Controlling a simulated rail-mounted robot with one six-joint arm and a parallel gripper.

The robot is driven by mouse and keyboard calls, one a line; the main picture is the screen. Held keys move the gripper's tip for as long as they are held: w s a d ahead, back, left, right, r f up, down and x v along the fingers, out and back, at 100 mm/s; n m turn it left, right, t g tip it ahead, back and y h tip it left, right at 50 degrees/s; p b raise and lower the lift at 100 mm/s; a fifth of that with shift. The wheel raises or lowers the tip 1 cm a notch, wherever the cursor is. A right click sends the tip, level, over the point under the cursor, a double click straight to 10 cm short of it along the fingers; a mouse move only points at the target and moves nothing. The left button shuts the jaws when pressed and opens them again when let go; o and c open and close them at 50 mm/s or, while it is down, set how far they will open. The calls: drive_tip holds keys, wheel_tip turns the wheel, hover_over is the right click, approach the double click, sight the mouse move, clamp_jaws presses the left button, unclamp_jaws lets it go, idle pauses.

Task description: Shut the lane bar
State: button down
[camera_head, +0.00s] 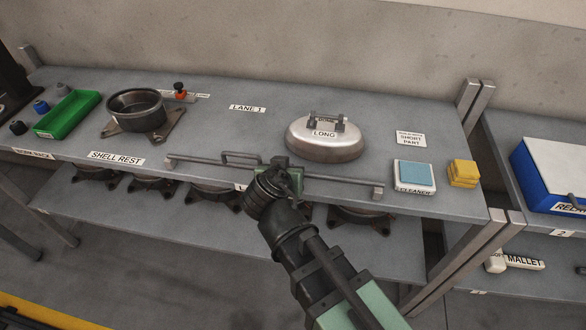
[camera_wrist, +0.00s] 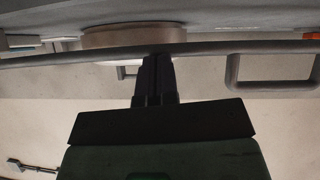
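The lane bar (camera_head: 335,180) is a long grey rod along the front edge of the table. A raised loop handle (camera_head: 240,157) stands left of its middle; the handle also shows at the right in the wrist view (camera_wrist: 272,72). A small block sits at the bar's right end. My gripper (camera_head: 284,165) is at the bar, right of the handle. In the wrist view its dark fingers (camera_wrist: 154,68) are together, with their tips at the bar's edge. I cannot tell whether they touch it. My wrist hides part of the bar in the head view.
A dark ring housing (camera_head: 138,112) stands left, by a green tray (camera_head: 68,113). A cleaner pad (camera_head: 414,176) and yellow blocks (camera_head: 462,173) lie right. Several dark parts sit on the lower shelf.

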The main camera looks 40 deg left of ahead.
drive_tip(key=shift+d+f, duration=0.1)
drive_tip(key=shift+f, duration=0.35)
drive_tip(key=shift+r, duration=0.1)
